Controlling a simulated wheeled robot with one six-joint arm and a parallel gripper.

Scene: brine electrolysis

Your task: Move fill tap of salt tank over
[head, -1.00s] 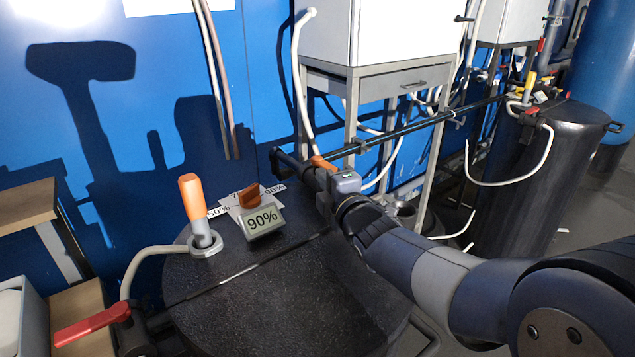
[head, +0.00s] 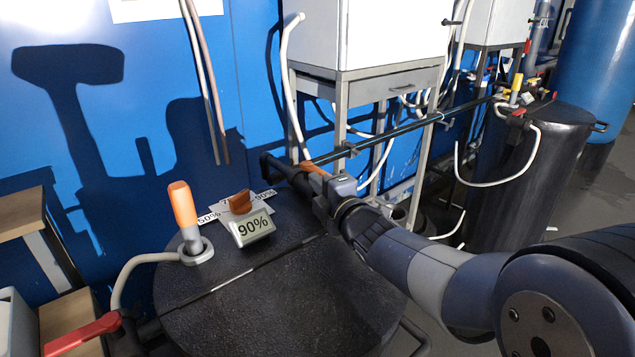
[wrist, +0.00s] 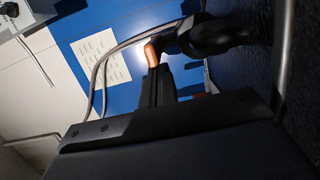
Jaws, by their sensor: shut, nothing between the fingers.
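A black tank with a dark lid (head: 290,310) stands in front of me in the head view; I take it to be the salt tank. A dark pipe runs along the blue wall behind it. An orange piece, seemingly a tap handle (head: 308,166), shows at that pipe, just behind my gripper (head: 322,186). In the wrist view, an orange piece (wrist: 152,52) sits beyond the dark fingers of my gripper (wrist: 158,80), close to a black pipe fitting (wrist: 215,36). My gripper is shut and empty. Whether it touches the handle I cannot tell.
On the lid are a 90% display (head: 254,228), an orange knob (head: 240,202) and an upright orange-topped probe (head: 182,206). A red lever (head: 84,335) is at the lower left. A white cabinet (head: 365,35) on a metal stand and another black tank (head: 530,170) stand further back.

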